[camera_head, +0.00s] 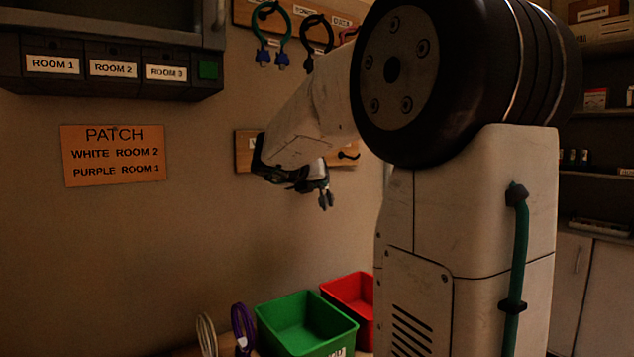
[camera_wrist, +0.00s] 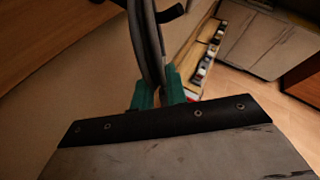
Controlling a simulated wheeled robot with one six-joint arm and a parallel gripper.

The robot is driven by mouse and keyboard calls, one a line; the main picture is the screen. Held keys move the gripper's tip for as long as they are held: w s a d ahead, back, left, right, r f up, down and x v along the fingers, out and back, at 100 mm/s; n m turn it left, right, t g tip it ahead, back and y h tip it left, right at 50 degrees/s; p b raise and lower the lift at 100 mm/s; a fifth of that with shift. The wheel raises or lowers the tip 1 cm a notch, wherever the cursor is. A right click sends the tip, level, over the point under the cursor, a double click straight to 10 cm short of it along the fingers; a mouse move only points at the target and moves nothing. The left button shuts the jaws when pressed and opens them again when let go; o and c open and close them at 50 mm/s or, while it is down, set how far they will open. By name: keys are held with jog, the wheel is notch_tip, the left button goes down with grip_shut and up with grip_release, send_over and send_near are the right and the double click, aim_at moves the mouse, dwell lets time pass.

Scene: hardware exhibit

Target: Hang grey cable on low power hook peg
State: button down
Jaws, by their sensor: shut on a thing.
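The grey cable (camera_wrist: 148,45) runs up from between the green fingertips of my gripper (camera_wrist: 160,90) in the wrist view. My gripper is shut on it. In the head view my gripper (camera_head: 300,180) is in front of the lower wooden peg board (camera_head: 244,151), with a dark cable plug (camera_head: 325,200) hanging below it. A dark hook peg (camera_head: 348,155) shows at the board's right part. In the wrist view a dark peg (camera_wrist: 172,13) is right beside the cable; I cannot tell whether the cable is around it. My arm hides most of the board and its label.
An upper board (camera_head: 300,20) holds hanging cables, including a green one (camera_head: 259,35). A green bin (camera_head: 300,320) and a red bin (camera_head: 350,295) stand below, with purple (camera_head: 240,325) and white (camera_head: 206,335) cables to their left. Room-labelled panel (camera_head: 110,68) is at upper left.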

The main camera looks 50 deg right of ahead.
jog(key=shift+f, duration=0.15)
jog(key=c, duration=1.3)
grip_release()
jog(key=v, duration=0.8)
